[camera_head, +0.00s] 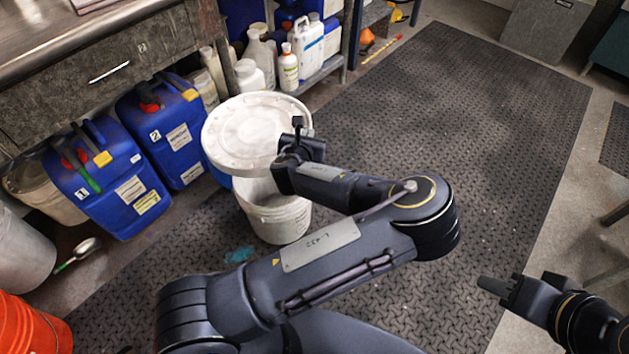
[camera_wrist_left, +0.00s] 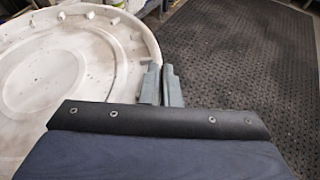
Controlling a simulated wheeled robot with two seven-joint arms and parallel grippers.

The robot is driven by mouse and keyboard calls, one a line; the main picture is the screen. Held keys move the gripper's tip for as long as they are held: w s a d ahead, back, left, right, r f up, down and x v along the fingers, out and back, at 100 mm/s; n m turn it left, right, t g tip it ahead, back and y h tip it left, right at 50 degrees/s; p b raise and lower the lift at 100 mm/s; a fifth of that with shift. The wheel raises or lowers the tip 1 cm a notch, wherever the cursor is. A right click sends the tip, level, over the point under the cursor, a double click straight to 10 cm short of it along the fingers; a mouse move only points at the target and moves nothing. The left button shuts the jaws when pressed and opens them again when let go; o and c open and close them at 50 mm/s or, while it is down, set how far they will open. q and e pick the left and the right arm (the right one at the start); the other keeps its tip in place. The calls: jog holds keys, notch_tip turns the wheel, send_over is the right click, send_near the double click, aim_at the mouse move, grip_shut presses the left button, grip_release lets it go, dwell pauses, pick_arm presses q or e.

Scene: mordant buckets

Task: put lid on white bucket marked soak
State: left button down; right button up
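A round white lid (camera_head: 245,135), speckled with dirt, is at the upper middle of the head view. It appears raised and partly over a white bucket (camera_head: 275,218) on the mat. Part of the bucket's opening shows below the lid; no "soak" marking is readable. My left gripper (camera_head: 297,132) is at the lid's right edge. In the left wrist view the lid (camera_wrist_left: 70,75) fills the left side, and the gripper's fingers (camera_wrist_left: 160,84) are close together at its rim, seemingly pinching it. My right gripper (camera_head: 492,288) is low at the right, away from the lid; its finger gap is unclear.
Blue jerrycans (camera_head: 105,185) and a workbench (camera_head: 100,70) stand left of the bucket. White bottles (camera_head: 288,70) crowd the shelf behind. An orange bucket (camera_head: 30,330) is at lower left. The dark mat (camera_head: 440,110) is clear to the right.

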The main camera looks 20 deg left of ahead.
pick_arm(q)
jog(key=w+f+b, duration=0.2)
jog(key=f+b, duration=0.4)
jog(key=f, duration=0.2)
jog(key=w+f+y+b, duration=0.1)
jog(key=w+f+b, duration=0.2)
jog(key=f+b, duration=0.3)
notch_tip(320, 180, down, 3)
jog(key=shift+r+n, duration=0.15)
jog(key=shift+n, duration=0.25)
jog(key=shift+d+b, duration=0.15)
jog(key=shift+b, duration=0.15)
notch_tip(320, 180, down, 6)
jog(key=b, duration=0.4)
jog(key=shift+r, duration=0.15)
jog(key=shift+f, duration=1.25)
jog(key=c, duration=1.6)
grip_release()
